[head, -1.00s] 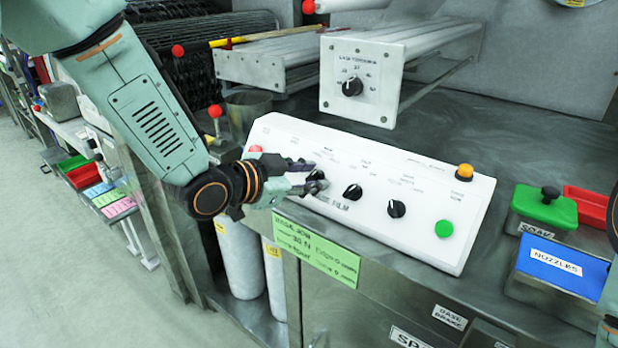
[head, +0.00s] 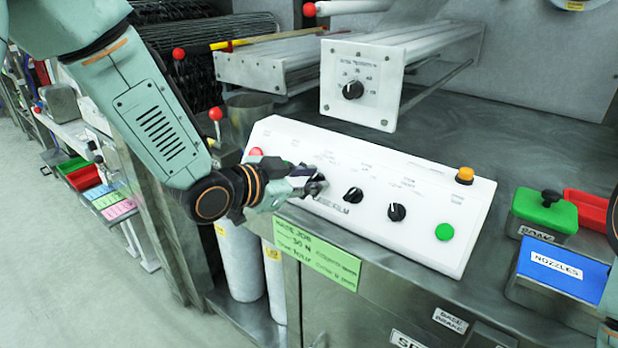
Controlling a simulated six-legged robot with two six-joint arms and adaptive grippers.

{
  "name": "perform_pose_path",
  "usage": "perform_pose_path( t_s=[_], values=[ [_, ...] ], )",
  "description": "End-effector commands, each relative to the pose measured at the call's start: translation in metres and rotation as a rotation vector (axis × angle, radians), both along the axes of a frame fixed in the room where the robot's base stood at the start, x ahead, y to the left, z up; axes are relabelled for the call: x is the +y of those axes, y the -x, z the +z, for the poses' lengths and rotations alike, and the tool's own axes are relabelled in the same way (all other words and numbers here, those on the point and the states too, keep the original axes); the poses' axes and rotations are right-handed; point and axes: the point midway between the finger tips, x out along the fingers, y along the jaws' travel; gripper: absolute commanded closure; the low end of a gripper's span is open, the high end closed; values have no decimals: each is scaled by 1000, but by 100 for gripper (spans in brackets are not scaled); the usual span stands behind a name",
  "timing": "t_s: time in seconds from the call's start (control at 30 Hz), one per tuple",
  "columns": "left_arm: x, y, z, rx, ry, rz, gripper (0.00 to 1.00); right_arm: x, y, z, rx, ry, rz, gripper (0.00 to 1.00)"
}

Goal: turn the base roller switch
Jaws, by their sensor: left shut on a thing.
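A white sloped control panel (head: 330,225) stands on the steel bench with a row of black rotary knobs. My left gripper (head: 311,181) reaches in from the left and is shut on the leftmost knob (head: 319,185), which the fingers mostly hide. The knob's pointer direction cannot be made out. The middle knob (head: 353,194) and the right knob (head: 396,211) are free, to the right of the gripper. The small panel lettering is too blurred to tell which one is the base roller switch. My right gripper is not seen; only part of my right arm shows at the right edge.
The panel also carries a red button (head: 256,153), a green button (head: 444,232) and an amber lamp (head: 465,174). A separate dial plate (head: 352,108) juts out above. A green-lidded box (head: 543,211) and a blue nozzles tray (head: 561,262) sit at right.

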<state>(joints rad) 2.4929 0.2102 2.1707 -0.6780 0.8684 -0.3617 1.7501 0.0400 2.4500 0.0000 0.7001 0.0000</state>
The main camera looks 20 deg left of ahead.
Motion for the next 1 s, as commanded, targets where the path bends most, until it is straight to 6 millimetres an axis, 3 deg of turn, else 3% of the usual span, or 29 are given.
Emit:
perform_pose_path(
  t_s=[1.0],
  values=[
    [-3, 1, 3, 226, 619, 462, 100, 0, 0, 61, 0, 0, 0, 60]
  ],
)
